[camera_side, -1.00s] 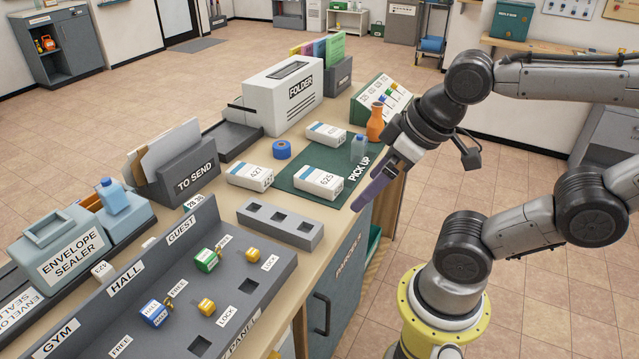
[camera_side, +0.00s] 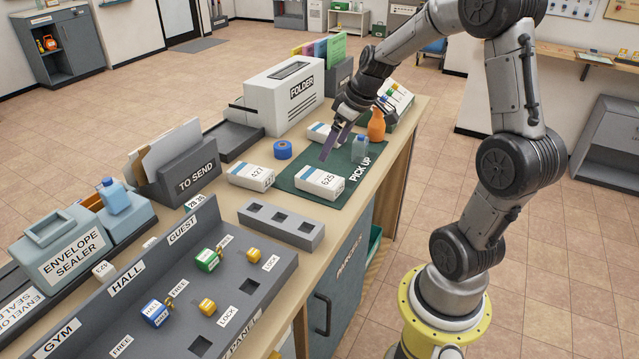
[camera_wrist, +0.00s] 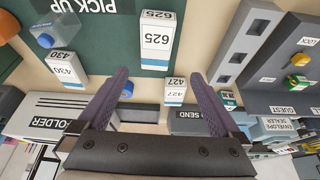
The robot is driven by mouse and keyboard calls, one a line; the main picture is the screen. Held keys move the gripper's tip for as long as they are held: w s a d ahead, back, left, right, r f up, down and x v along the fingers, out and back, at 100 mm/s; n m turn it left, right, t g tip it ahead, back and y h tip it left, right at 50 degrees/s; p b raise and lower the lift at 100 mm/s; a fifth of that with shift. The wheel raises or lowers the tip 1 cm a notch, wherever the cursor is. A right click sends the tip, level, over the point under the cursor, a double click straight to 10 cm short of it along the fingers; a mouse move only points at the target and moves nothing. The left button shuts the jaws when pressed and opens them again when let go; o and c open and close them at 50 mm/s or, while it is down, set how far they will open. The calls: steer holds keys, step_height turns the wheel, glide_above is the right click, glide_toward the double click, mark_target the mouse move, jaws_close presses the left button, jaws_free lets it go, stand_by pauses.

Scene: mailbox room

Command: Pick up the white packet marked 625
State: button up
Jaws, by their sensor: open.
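The white packet marked 625 (camera_side: 319,183) lies flat on the green PICK UP mat (camera_side: 290,183), near its front edge. It also shows in the wrist view (camera_wrist: 157,38), beyond my fingertips and between their lines. My gripper (camera_side: 333,143) is over the mat in the side view, above and behind the packet, with its purple fingers pointing down. In the wrist view my gripper (camera_wrist: 158,82) has its two fingers spread wide with nothing held between them. The gripper is apart from the packet.
A white packet marked 430 (camera_wrist: 66,68) lies on the mat, partly behind my fingers in the side view. A packet marked 427 (camera_side: 250,177) lies left of the mat. A grey slotted block (camera_side: 280,226) lies in front.

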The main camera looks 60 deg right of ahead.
mark_target(320, 177)
steer(key=x, duration=0.8)
steer(key=shift+d+f, duration=0.15)
steer(key=shift+f, duration=0.1)
steer(key=shift+d+x, duration=0.1)
steer(key=shift+x, duration=1.15)
steer(key=shift+d+x, duration=0.15)
steer(key=shift+x, duration=1.15)
steer(key=shift+s, duration=0.1)
steer(key=c, duration=1.4)
